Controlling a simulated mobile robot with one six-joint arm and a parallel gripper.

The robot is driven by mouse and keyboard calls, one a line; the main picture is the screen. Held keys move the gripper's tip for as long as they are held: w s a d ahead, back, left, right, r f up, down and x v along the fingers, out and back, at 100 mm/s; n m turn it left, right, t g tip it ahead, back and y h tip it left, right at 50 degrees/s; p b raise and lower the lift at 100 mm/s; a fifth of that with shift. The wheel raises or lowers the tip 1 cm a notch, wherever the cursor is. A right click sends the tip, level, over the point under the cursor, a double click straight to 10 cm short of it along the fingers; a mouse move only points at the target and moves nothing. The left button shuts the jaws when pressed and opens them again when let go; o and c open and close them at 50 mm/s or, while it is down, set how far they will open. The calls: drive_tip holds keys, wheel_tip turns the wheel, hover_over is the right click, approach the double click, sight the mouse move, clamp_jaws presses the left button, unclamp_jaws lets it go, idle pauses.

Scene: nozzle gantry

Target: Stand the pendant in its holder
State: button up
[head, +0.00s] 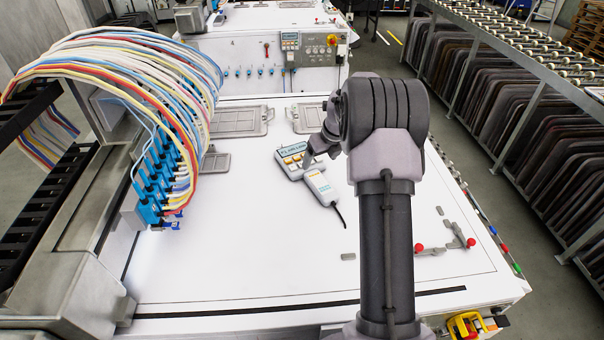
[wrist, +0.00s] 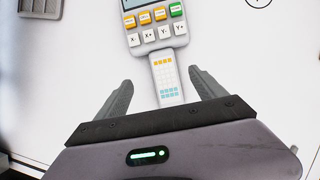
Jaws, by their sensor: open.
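The pendant (head: 320,187) is a small white handset with orange and blue keys. A black cable runs from its near end over the white table. In the wrist view the pendant (wrist: 168,82) lies between the two spread fingers of my gripper (wrist: 160,77), with a gap on each side. My gripper also shows in the head view (head: 318,153), over the pendant's far end and partly hiding it. A keypad box (head: 292,160) with a display and orange, green and white keys sits at the pendant's far end. I cannot make out which thing is the holder.
Blue nozzles with bundled hoses (head: 160,180) hang at the left. Grey trays (head: 235,121) lie at the back.

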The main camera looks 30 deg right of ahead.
sight(314, 174)
drive_tip(key=b+x, duration=0.1)
drive_tip(key=x, duration=0.6)
drive_tip(key=shift+f+b, duration=0.2)
drive_tip(key=shift+b, duration=0.15)
drive_tip(key=x, duration=0.1)
drive_tip(key=b+x, duration=0.1)
drive_tip(key=x, duration=0.3)
drive_tip(key=shift+d+b, duration=0.35)
drive_tip(key=shift+b, duration=0.05)
drive_tip(key=shift+s+r, duration=0.1)
clamp_jaws()
